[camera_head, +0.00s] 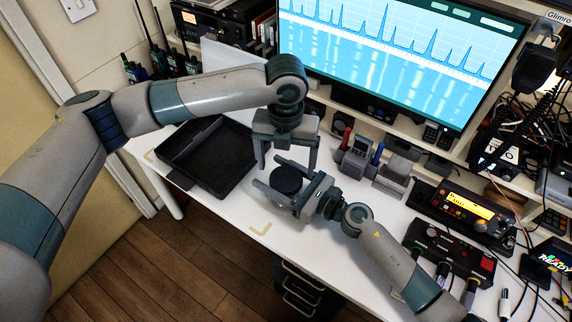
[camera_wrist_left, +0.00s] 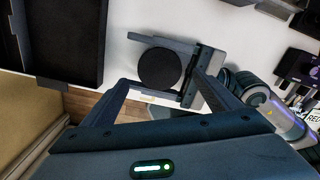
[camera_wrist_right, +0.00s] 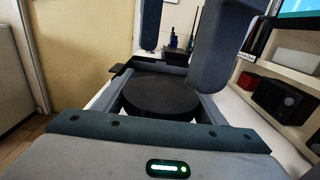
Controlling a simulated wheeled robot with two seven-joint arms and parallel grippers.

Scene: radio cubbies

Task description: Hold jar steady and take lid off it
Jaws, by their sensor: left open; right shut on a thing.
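The jar's round black lid (camera_head: 286,179) shows above the white desk. It also shows in the left wrist view (camera_wrist_left: 159,68) and the right wrist view (camera_wrist_right: 160,96). My right gripper (camera_head: 268,174) reaches in from the right and is shut on the jar, one finger on each side just below the lid. The jar's body is mostly hidden under the lid and fingers. My left gripper (camera_head: 288,166) is open and points down over the lid, its fingers spread to either side. In the right wrist view its fingers (camera_wrist_right: 190,45) hang above the lid, apart from it.
An empty black tray (camera_head: 205,158) lies on the desk (camera_head: 237,206) to the left. A holder with pens (camera_head: 358,160) and a monitor (camera_head: 395,50) stand behind. Radio gear (camera_head: 462,212) crowds the right. The desk's front edge is near the jar.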

